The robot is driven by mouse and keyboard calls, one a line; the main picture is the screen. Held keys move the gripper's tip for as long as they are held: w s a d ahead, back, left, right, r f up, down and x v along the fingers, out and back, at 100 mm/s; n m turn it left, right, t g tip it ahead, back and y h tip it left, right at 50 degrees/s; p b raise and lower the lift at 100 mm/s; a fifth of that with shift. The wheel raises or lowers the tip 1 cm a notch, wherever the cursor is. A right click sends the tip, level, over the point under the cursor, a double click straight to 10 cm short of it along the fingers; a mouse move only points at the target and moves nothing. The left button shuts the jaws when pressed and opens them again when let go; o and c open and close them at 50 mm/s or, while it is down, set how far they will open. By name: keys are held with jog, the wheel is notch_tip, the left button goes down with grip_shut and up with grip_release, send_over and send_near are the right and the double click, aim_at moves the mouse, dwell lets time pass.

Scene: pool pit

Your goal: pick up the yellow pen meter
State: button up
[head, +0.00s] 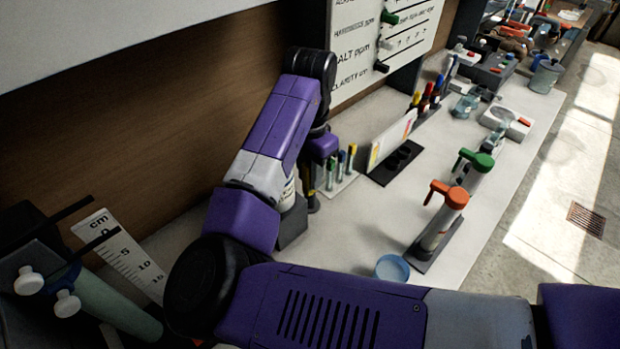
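Several upright pen-like pieces with coloured tops stand in a row toward the back of the bench; the one with the yellow top (415,99) looks like the yellow pen meter, with red and blue ones beside it. It is small in the head view, so its details are unclear. My arm reaches over the left part of the bench. The end of my arm, with my gripper (313,197), is partly behind my own purple links, left of the pen row and well apart from it. I cannot make out its fingertips or anything held in them.
Thin vials (340,168) stand in a small rack just right of my gripper. A colour-chart stand (393,140) lies between them and the pens. Orange-handled (440,215) and green-handled (474,170) pieces and a light-blue cup (392,268) stand along the front edge. A wooden wall is behind.

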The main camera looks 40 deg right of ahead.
grip_shut()
jog(key=shift+r, duration=0.1)
jog(key=shift+r, duration=0.45)
notch_tip(320, 180, up, 6)
jog(key=shift+r+b, duration=0.1)
jog(key=shift+b, duration=0.4)
jog(key=s+d, duration=0.2)
jog(key=s, duration=0.6)
jog(key=s+d+b, duration=0.1)
jog(key=s+d, duration=0.1)
jog(key=s, duration=0.7)
jog(key=shift+s+d, duration=0.2)
jog(key=shift+d, duration=0.15)
jog(key=shift+r+p, duration=0.9)
jog(key=shift+p, duration=0.1)
